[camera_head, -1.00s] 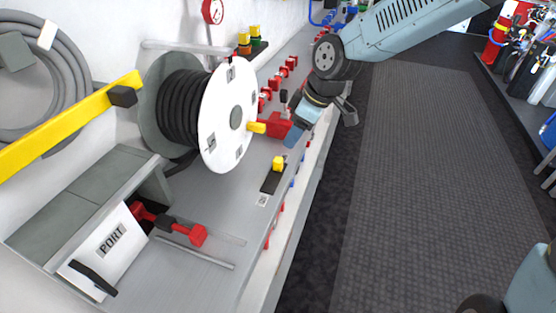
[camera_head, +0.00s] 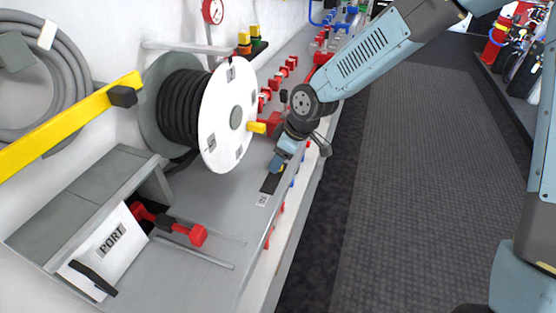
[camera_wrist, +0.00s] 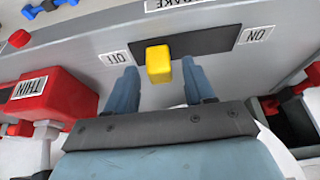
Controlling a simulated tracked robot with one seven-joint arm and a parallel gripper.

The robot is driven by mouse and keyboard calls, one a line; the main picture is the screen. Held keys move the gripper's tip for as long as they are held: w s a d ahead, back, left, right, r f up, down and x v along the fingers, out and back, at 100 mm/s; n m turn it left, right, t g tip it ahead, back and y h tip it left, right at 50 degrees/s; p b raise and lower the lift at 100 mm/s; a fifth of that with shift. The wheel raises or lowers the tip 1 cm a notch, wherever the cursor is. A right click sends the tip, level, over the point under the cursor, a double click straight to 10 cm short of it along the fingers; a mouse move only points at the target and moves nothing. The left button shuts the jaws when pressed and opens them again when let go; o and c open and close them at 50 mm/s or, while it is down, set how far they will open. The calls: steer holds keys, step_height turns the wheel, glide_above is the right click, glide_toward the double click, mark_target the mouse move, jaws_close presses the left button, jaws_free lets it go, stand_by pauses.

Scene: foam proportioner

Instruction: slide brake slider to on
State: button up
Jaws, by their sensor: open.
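The brake slider is a yellow block (camera_wrist: 159,63) on a dark track (camera_wrist: 205,46), seen in the wrist view. It sits at the end of the track near the OFF label (camera_wrist: 117,57); the ON label (camera_wrist: 257,35) is by the other end, at the right. My gripper (camera_wrist: 162,84) is open, with one blue finger on each side of the slider's near end and gaps showing between. Contact cannot be told. In the head view my gripper (camera_head: 278,163) is over the track (camera_head: 270,184) and mostly hides the slider.
A hose reel with a white disc (camera_head: 228,115) stands beside my gripper. A red box marked THIN (camera_wrist: 50,97) lies at the left in the wrist view. A PORT box (camera_head: 108,240) and red handle (camera_head: 197,235) are nearer. The floor (camera_head: 430,180) at right is clear.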

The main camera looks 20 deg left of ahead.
steer(key=shift+a+f, duration=0.25)
steer(key=shift+f, duration=0.35)
jaws_close()
stand_by(0.3)
